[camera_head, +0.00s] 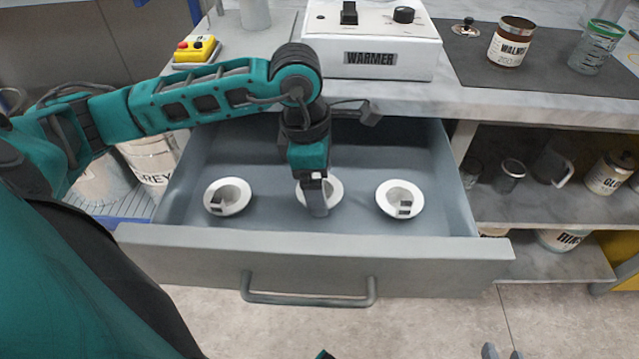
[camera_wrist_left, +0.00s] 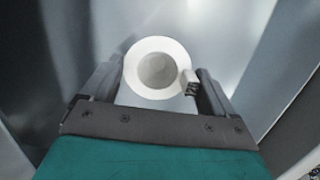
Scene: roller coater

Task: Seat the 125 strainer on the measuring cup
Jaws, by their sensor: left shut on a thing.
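Three white ring-rimmed strainers lie in the open drawer: a left one (camera_head: 227,197), a middle one (camera_head: 334,188) and a right one (camera_head: 400,199). Their size labels are too small to read. My left gripper (camera_head: 316,200) points down at the middle strainer and is shut on it. In the left wrist view, this strainer (camera_wrist_left: 139,60) shows between the fingers, its small block beside the right finger.
The grey drawer (camera_head: 190,239) stands open below the bench. A white warmer (camera_head: 372,52) and a walnut jar (camera_head: 510,44) on a dark mat (camera_head: 465,55) stand on the bench. A shelf (camera_head: 520,208) with jars lies right of the drawer.

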